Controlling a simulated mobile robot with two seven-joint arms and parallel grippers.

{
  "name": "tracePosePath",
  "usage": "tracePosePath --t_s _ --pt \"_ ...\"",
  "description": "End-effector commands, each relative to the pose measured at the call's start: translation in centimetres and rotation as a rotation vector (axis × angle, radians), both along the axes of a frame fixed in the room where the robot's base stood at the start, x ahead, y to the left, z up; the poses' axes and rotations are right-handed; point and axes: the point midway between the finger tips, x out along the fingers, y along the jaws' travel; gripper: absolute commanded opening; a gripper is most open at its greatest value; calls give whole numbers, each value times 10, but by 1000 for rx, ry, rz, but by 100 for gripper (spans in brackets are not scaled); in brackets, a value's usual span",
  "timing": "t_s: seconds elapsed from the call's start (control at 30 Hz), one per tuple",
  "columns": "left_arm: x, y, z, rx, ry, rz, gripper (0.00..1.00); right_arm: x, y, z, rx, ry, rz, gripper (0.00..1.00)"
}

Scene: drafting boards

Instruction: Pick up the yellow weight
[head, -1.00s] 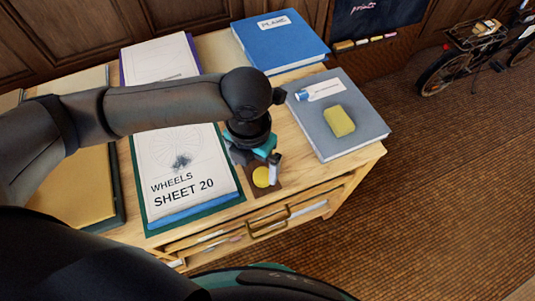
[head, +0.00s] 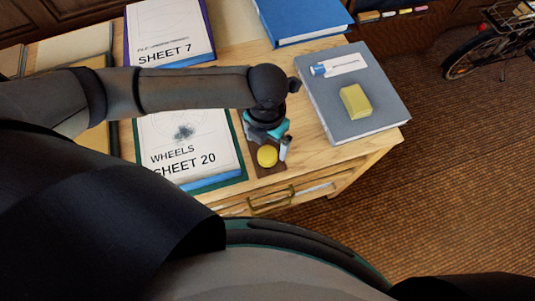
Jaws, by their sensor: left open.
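The yellow weight (head: 267,156) is a small round disc on a dark brown patch (head: 275,169) near the front edge of the wooden desk. My left gripper (head: 272,142) is over the far side of the weight and open. A pale fingertip shows just right of the weight. I cannot tell whether the fingers touch it. My left arm comes in from the left and hides part of the desk. My right gripper is not in view.
The "Sheet 20" stack (head: 190,145) lies left of the weight. A grey book (head: 350,95) with a yellow block (head: 355,101) lies to the right. A blue binder (head: 300,20) is behind. A drawer handle (head: 271,198) is below the front edge.

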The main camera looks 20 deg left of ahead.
Motion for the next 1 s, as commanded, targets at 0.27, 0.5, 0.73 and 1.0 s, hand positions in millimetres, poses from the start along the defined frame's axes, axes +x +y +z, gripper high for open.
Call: tracePosePath --t_s 0.27,0.5,0.73,1.0 --pt "-3 -3 -40 1 3 1 98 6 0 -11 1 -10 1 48" --pt "-2 -3 -52 0 -1 -1 98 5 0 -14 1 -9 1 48" --pt "-2 -3 -51 0 0 -1 90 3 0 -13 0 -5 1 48" --pt "-2 -3 -51 1 0 0 59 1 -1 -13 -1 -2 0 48"
